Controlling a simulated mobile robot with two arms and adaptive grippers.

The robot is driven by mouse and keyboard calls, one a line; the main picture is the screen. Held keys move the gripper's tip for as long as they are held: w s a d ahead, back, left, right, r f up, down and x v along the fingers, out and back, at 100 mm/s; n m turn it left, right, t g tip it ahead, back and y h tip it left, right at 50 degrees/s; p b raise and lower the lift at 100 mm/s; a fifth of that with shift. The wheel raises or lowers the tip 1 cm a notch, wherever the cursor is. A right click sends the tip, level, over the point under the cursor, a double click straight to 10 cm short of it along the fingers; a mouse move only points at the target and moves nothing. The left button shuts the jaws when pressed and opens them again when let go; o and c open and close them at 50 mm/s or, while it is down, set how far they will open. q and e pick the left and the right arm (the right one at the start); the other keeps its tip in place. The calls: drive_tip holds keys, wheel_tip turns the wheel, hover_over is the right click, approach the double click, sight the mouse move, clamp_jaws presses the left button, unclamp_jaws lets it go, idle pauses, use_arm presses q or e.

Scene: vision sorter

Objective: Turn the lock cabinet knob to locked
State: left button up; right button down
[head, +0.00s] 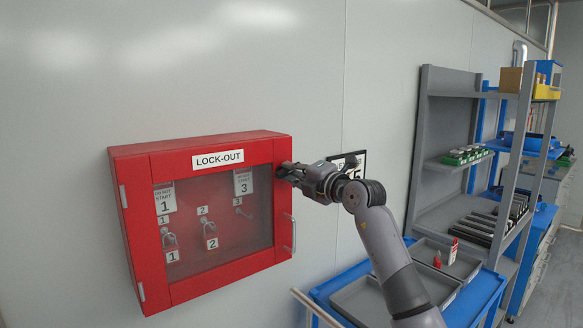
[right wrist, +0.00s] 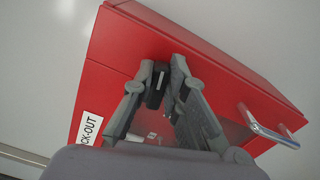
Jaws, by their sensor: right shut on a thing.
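The red lock cabinet (head: 128,215) hangs on the wall in the head view, with a LOCK-OUT label and a clear window; its door looks closed. My right gripper (head: 283,172) is at the upper right of the cabinet's front. In the right wrist view my right gripper (right wrist: 165,78) is shut on the small black knob (right wrist: 157,86), its fingers on either side. A pale line shows on the dark part between the fingers. The fingers hide much of the knob, and I cannot read its lock setting. My left gripper is not in view.
A metal door handle (head: 289,233) sticks out below the gripper, also seen in the right wrist view (right wrist: 268,128). Padlocks and tags hang behind the window. A blue cart with grey trays (head: 372,300) and a grey shelf rack (head: 424,150) stand to the right.

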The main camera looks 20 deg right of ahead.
drive_tip(key=shift+f+m+p, duration=0.1)
drive_tip(key=shift+m+p, duration=0.45)
drive_tip(key=shift+m, duration=0.45)
drive_tip(key=c, duration=1.6)
unclamp_jaws()
drive_tip(key=shift+d, duration=0.1)
drive_tip(key=shift+s, duration=0.1)
drive_tip(key=v, duration=1.2)
